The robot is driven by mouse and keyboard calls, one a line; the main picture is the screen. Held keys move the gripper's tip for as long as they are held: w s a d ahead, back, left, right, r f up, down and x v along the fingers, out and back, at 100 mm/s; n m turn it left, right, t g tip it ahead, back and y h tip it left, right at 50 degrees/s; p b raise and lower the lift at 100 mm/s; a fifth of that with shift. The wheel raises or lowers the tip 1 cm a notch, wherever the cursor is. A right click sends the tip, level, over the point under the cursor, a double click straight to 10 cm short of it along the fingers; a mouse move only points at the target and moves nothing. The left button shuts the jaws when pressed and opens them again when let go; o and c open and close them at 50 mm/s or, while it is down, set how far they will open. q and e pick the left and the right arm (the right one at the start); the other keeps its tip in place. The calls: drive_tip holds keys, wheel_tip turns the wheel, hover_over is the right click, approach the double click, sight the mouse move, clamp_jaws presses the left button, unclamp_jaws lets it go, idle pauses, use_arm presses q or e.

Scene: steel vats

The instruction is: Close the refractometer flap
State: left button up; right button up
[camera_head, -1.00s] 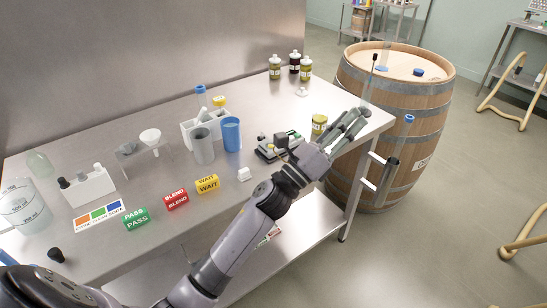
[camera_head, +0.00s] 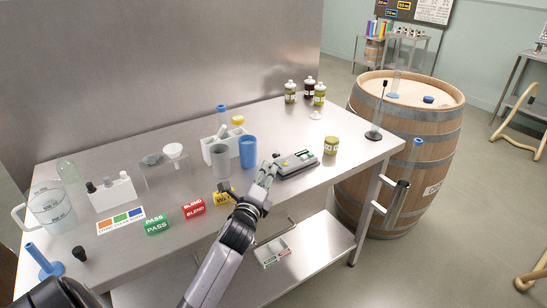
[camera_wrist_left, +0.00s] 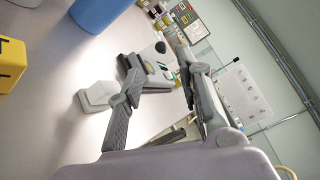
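The refractometer (camera_head: 296,164) is a low grey device with green parts, lying on the steel table near its front right part. Its flap looks low and flat along the body in the head view, but I cannot tell whether it is fully shut. My left gripper (camera_head: 267,172) is just left of the device, with its fingers apart and nothing between them. In the left wrist view the refractometer (camera_wrist_left: 152,66) shows beyond and between the open fingers (camera_wrist_left: 160,75). Contact cannot be told. My right gripper is not in view.
A blue cup (camera_head: 248,152) and grey cup (camera_head: 220,161) stand left of the device. A yellow WAIT block (camera_head: 223,196) is partly behind my arm. A small labelled jar (camera_head: 331,145) stands to the right. A barrel (camera_head: 405,150) stands beyond the table's right end.

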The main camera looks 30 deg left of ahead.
sight(274, 157)
use_arm(q)
drive_tip(key=x, duration=0.9)
drive_tip(key=shift+p, duration=0.3)
drive_tip(key=shift+s, duration=0.1)
drive_tip(key=c, duration=0.5)
drive_tip(key=shift+f, duration=0.2)
clamp_jaws()
